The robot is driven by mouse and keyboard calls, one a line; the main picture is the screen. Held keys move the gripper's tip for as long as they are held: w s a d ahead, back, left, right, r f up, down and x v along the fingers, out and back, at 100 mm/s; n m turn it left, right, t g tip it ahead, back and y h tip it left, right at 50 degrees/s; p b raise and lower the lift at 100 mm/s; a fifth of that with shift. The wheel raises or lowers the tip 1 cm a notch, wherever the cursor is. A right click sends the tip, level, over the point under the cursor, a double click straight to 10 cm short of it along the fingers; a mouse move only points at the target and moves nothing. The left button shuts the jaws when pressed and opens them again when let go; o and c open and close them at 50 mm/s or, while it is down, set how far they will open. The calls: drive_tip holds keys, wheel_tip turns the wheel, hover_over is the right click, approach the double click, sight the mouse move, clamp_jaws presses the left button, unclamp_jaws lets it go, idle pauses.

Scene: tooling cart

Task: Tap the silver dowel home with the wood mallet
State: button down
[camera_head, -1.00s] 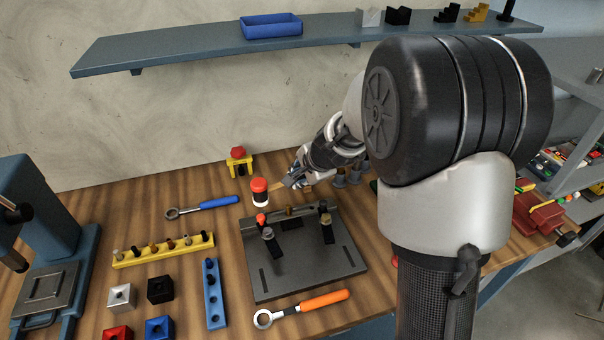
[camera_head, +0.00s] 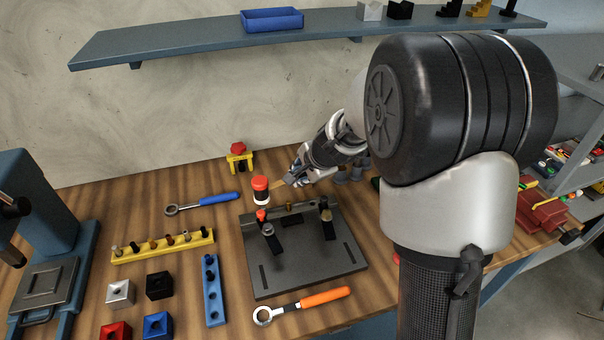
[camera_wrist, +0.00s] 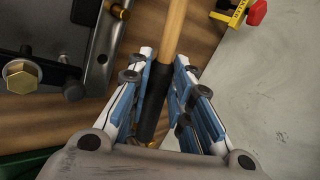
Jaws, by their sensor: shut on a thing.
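My gripper (camera_head: 294,180) is shut on the handle of the mallet (camera_head: 260,190). The mallet has a light wood handle with a black grip, which lies between my fingers in the wrist view (camera_wrist: 158,95). Its head has a red top face and stands at the far left corner of the dark fixture plate (camera_head: 300,262); whether it touches anything there is unclear. The wrist view also shows the plate's edge at left (camera_wrist: 103,60). Several pins stand in the yellow rack (camera_head: 165,251), one greyish at its left end. I cannot tell which pin is the silver dowel.
Clamps with red and dark tips stand on the plate. A blue-handled wrench (camera_head: 203,204) lies left, an orange-handled one (camera_head: 302,305) in front. A blue pin block (camera_head: 212,290) and several coloured cubes lie front left. A yellow stand with a red knob (camera_head: 240,158) is behind.

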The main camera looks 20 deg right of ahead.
wheel_tip(320, 180, down, 3)
drive_tip(key=b, duration=0.3)
drive_tip(key=shift+f, duration=0.2)
drive_tip(key=shift+w, duration=0.1)
drive_tip(key=shift+r+p, duration=0.1)
drive_tip(key=shift+p, duration=0.2)
wheel_tip(320, 180, up, 4)
drive_tip(key=p, duration=0.3)
drive_tip(key=shift+r+p, duration=0.2)
drive_tip(key=shift+p, duration=0.2)
drive_tip(key=shift+f, duration=0.2)
drive_tip(key=shift+b, duration=0.3)
